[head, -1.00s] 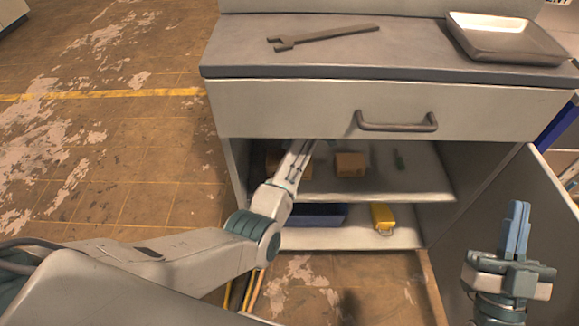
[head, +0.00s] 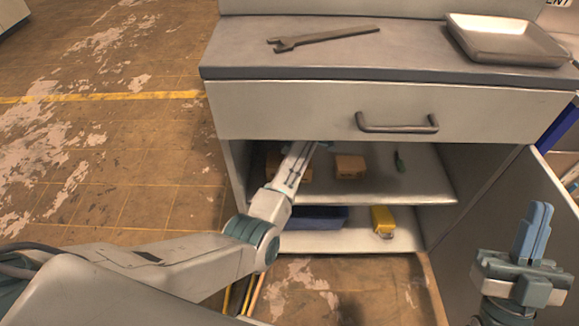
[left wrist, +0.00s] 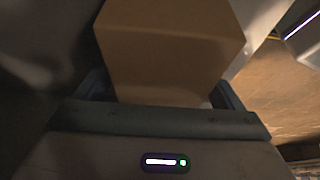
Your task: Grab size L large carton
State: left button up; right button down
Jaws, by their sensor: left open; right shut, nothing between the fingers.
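A small brown carton (head: 349,167) sits on the cabinet's middle shelf. Another brown carton (head: 273,160) is on that shelf further left, largely covered by my left forearm. My left arm reaches into the cabinet under the drawer, and its gripper is mostly hidden there in the head view. In the left wrist view a brown carton (left wrist: 172,42) fills the space ahead of and between the open fingers of my left gripper (left wrist: 162,92). I cannot tell whether they touch it, or its size marking. My right gripper (head: 533,232) is shut and empty, pointing up at the lower right.
The grey cabinet has a closed drawer with a handle (head: 397,123) above the shelf and an open door (head: 515,205) at right. A wrench (head: 325,36) and a metal tray (head: 505,40) lie on top. A yellow object (head: 383,219) and blue bin (head: 315,217) are below.

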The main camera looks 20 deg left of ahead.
dwell(0.3)
pick_arm(q)
jog(key=c, duration=1.1)
